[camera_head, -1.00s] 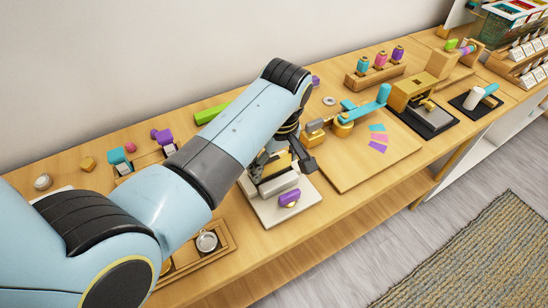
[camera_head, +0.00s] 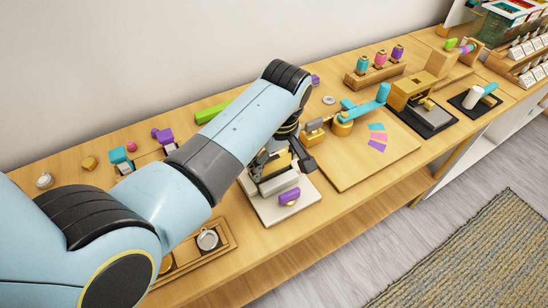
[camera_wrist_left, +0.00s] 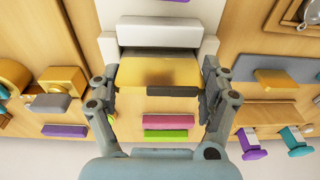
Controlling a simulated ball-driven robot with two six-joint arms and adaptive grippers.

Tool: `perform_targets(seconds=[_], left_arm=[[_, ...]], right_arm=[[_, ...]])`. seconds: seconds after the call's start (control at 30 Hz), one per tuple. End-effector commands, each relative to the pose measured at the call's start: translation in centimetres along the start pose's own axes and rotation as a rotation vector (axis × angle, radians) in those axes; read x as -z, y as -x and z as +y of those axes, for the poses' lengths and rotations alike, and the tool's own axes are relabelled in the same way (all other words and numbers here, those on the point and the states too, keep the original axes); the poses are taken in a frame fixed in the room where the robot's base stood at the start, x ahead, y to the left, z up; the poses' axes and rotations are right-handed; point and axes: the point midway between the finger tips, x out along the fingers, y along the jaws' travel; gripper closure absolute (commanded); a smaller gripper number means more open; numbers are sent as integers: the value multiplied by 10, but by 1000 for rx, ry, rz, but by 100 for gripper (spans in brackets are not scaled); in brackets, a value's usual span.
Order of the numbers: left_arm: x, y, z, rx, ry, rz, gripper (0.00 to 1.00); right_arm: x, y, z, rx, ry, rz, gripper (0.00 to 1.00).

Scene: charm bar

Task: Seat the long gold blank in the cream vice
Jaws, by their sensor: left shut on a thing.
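The cream vice (camera_head: 283,185) stands on a pale base plate at the middle of the bench, with a purple handle (camera_head: 289,197) at its front. My left gripper (camera_head: 290,160) is down at the vice. In the left wrist view the long gold blank (camera_wrist_left: 158,72) lies between its two fingers, and the gripper is shut on it. The blank is at the pale jaw block (camera_wrist_left: 158,33) of the vice. Its underside is hidden, so I cannot tell whether it touches the vice floor. My right gripper is not in view.
A wooden board (camera_head: 365,165) with coloured swatches and a teal-handled tool (camera_head: 365,105) lies right of the vice. A wooden tray (camera_head: 225,240) with a round metal piece is at the front left. A green bar (camera_head: 211,112) lies behind my arm.

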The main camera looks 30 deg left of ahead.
Motion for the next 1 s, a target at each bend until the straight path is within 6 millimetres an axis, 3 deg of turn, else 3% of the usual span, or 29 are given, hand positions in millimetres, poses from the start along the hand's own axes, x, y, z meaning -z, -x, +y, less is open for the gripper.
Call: perform_targets(seconds=[1.0], left_arm=[[0, -1, 0, -4, -1, 1, 65]], right_arm=[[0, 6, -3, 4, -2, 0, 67]])
